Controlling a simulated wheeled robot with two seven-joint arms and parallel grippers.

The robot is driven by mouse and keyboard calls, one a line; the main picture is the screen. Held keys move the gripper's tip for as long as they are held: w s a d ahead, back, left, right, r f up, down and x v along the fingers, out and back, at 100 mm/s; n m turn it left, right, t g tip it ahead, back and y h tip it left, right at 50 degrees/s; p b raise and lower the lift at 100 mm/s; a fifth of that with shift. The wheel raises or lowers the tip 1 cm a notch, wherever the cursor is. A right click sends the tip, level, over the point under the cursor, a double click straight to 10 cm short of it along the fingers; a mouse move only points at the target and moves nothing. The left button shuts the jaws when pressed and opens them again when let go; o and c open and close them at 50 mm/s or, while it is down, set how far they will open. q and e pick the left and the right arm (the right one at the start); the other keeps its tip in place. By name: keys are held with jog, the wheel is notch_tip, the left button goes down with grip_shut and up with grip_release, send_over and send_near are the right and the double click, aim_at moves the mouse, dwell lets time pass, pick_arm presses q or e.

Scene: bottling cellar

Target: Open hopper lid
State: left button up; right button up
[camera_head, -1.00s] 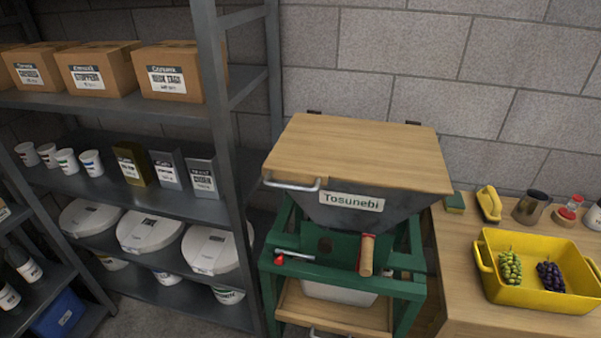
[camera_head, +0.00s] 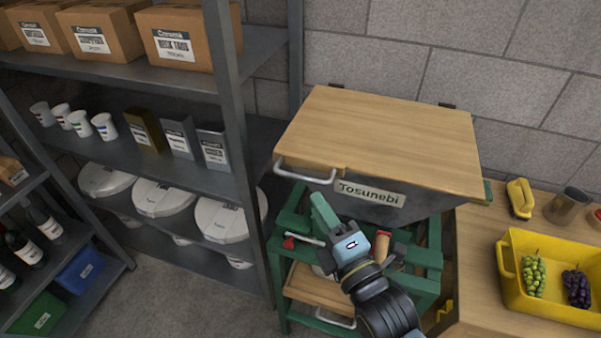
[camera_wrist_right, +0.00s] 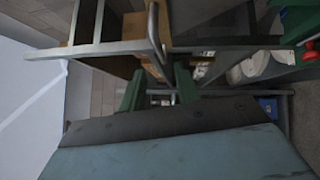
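The hopper lid (camera_head: 385,137) is a flat wooden board lying closed on the dark grey hopper (camera_head: 412,205) labelled "Tosunebi". Its bent metal handle (camera_head: 305,175) sticks out at the front left corner. My right gripper (camera_head: 320,205) has come in from below, in front of the hopper, with its fingertips a little below and right of the handle and apparently apart from it. In the right wrist view, its two green fingers (camera_wrist_right: 158,88) stand apart with nothing clearly between them. A metal bar beyond them may be the handle. My left gripper is not in view.
The green stand (camera_head: 428,287) carries the hopper, with a wooden-gripped crank (camera_head: 382,243) behind my right wrist. A grey shelf post (camera_head: 238,150) rises close on the left. The bench at right holds a yellow tub (camera_head: 540,309) with grapes. The wall is close behind the lid.

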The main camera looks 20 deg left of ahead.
aim_at(300, 175)
jog(key=x, duration=0.9)
jog(key=shift+d, duration=0.1)
grip_shut()
